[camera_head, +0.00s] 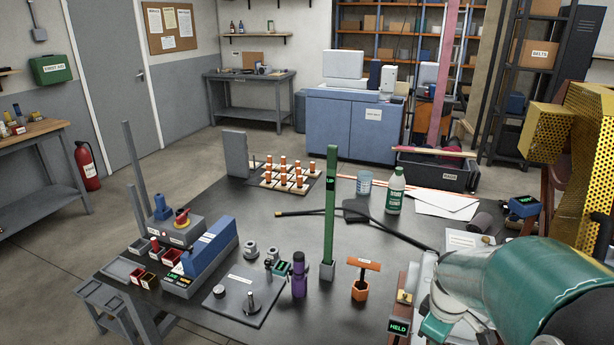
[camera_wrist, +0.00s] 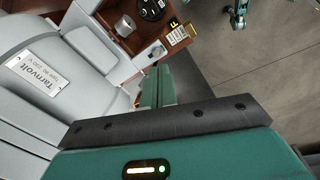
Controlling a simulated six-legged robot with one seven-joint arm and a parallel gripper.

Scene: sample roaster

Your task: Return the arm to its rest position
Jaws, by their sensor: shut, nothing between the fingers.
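In the wrist view my gripper (camera_wrist: 157,84) shows as two short teal fingers pressed together, beyond a dark bar and a teal housing with a lit indicator. Nothing is between the fingers. They are over or beside a pale grey machine (camera_wrist: 95,50) labelled "Tarnvolt"; I cannot tell the distance. A brown unit (camera_wrist: 130,40) with a metal knob and a black dial lies past the fingertips. In the body view my teal arm fills the bottom right corner and hides part of the bench; the fingertips cannot be made out there.
A dark workbench (camera_head: 345,235) holds a green post (camera_head: 331,205), a purple bottle (camera_head: 299,278), an orange-handled tool (camera_head: 361,280), a white-green bottle (camera_head: 395,192) and a blue unit (camera_head: 205,255). A yellow perforated guard (camera_head: 588,125) stands at right.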

